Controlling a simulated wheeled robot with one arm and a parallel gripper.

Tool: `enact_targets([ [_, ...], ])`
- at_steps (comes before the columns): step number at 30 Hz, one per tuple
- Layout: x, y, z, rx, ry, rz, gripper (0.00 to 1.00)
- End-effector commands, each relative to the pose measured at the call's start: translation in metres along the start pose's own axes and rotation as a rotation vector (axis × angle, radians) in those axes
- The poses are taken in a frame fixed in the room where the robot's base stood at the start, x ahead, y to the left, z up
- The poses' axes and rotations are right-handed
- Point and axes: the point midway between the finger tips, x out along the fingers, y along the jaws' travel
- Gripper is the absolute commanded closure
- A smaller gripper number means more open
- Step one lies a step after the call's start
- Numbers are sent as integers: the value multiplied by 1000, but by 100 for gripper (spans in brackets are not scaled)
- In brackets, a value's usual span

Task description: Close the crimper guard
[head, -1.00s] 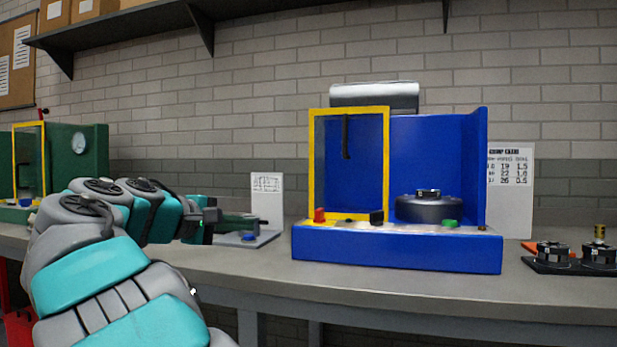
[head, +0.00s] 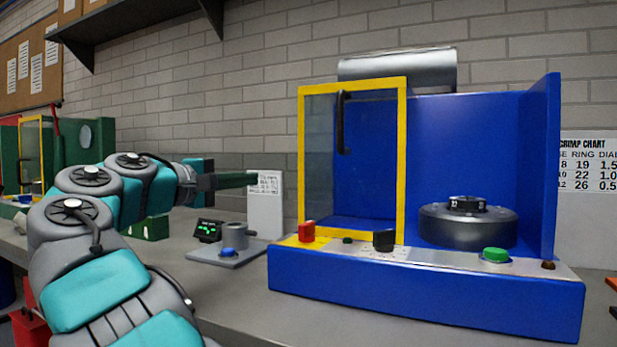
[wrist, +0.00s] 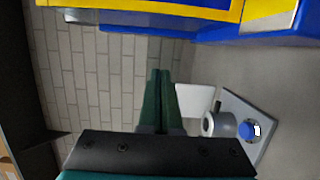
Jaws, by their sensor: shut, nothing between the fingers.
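The blue crimper (head: 430,300) stands on the bench right of centre in the head view. Its guard is a clear panel in a yellow frame (head: 402,160) with a black upright handle (head: 342,122). The guard covers the left part of the front. The right part is open, showing a grey round die (head: 467,225). My gripper (head: 252,180) is left of the crimper, apart from the guard, with its fingers pointing right. In the wrist view the dark green fingers (wrist: 158,80) are together and empty, and the yellow frame edge (wrist: 180,8) crosses the top.
A red button (head: 306,231), a black knob (head: 383,240) and a green button (head: 495,255) sit along the crimper's front ledge. A small device with a blue button (head: 228,252) lies below my gripper. A green machine (head: 72,150) stands far left. A shelf (head: 140,22) hangs above.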

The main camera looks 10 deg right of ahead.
Motion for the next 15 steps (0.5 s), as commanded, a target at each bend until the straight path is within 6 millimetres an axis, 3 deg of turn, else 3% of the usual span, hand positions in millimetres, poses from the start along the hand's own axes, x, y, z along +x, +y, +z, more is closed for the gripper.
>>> enact_targets([
  [5, 14, 0, 0, 0, -2, 1, 100],
  [15, 79, -1, 0, 0, -3, -2, 100],
])
